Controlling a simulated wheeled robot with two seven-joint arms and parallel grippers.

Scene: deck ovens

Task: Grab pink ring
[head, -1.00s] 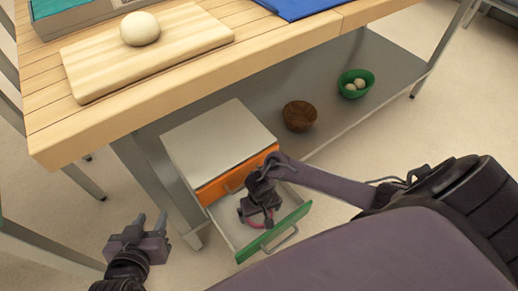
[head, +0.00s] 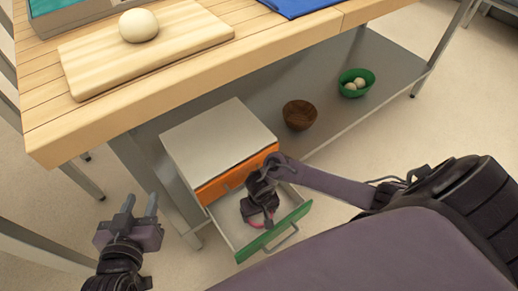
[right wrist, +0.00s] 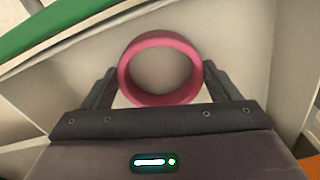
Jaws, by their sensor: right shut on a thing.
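The pink ring (right wrist: 160,98) lies between the two fingers of my right gripper (right wrist: 160,85) in the right wrist view, with the fingers against its sides. In the head view the ring (head: 258,222) shows partly under my right gripper (head: 260,215), inside the open green-fronted drawer (head: 275,234). My right gripper is shut on the ring, low in the drawer. Whether the ring still touches the drawer floor I cannot tell. My left gripper (head: 138,210) is open and empty, left of the drawer unit.
The drawer unit (head: 215,140) with a shut orange drawer (head: 235,175) stands under the wooden table (head: 200,75). A brown bowl (head: 299,115) and a green bowl (head: 355,77) stand on the lower shelf. A cutting board (head: 180,55) with a dough ball (head: 138,25) lies on the table.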

